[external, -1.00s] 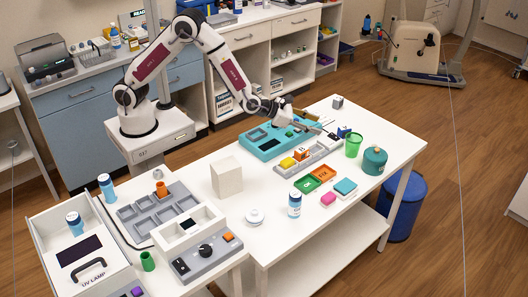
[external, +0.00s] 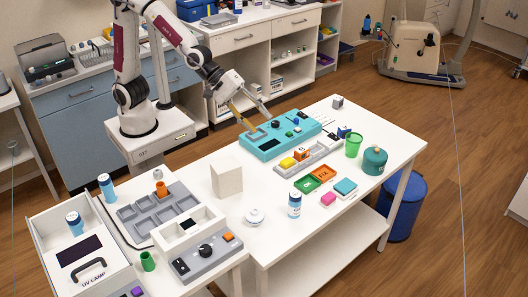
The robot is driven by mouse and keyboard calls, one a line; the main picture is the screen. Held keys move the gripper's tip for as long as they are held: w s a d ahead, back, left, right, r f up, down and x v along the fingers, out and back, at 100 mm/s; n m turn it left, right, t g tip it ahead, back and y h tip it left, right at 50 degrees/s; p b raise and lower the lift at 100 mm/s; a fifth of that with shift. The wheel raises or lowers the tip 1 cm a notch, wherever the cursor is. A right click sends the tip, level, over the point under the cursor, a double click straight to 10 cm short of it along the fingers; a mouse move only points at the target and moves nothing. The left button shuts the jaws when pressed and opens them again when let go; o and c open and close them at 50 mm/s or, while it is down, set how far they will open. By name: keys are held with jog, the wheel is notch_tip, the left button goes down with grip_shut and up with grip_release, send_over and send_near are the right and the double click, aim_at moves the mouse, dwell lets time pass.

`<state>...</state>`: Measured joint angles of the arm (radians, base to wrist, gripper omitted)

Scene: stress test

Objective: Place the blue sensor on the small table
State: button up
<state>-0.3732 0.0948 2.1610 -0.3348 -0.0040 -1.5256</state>
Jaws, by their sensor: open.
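A small dark blue block (external: 343,132) stands on the white table (external: 225,203), beside the green cup; it may be the blue sensor, but its details are too small to tell. A smaller blue piece (external: 296,121) sits on top of the teal device (external: 265,147). My gripper (external: 255,121) is open and empty, fingers pointing down over the left end of the teal device, to the left of both blue pieces. I cannot tell which surface is the small table.
A green cup (external: 353,146) and teal canister (external: 373,161) stand at the table's right. A grey tray (external: 322,157) with coloured blocks lies before the teal device. A white box (external: 226,177) and blue-white bottle (external: 294,205) stand nearer. The front edge is partly free.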

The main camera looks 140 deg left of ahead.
jog(key=s+d+r+m+g+h, duration=0.1)
jog(key=s+d+r+m+h, duration=0.25)
jog(key=s+d+m, duration=1.05)
jog(key=s+d+m+g, duration=0.1)
jog(key=s+d+m, duration=0.2)
jog(key=s+m, duration=0.2)
jog(key=s+d+f+m+g, duration=0.1)
jog(key=s+d+m+g, duration=0.1)
jog(key=s+m, duration=0.4)
jog(key=s+d, duration=0.1)
jog(key=s, duration=0.4)
jog(key=shift+s+d+f+m, duration=0.25)
jog(key=shift+d+f+m, duration=0.05)
jog(key=shift+d, duration=0.05)
jog(key=shift+o, duration=0.4)
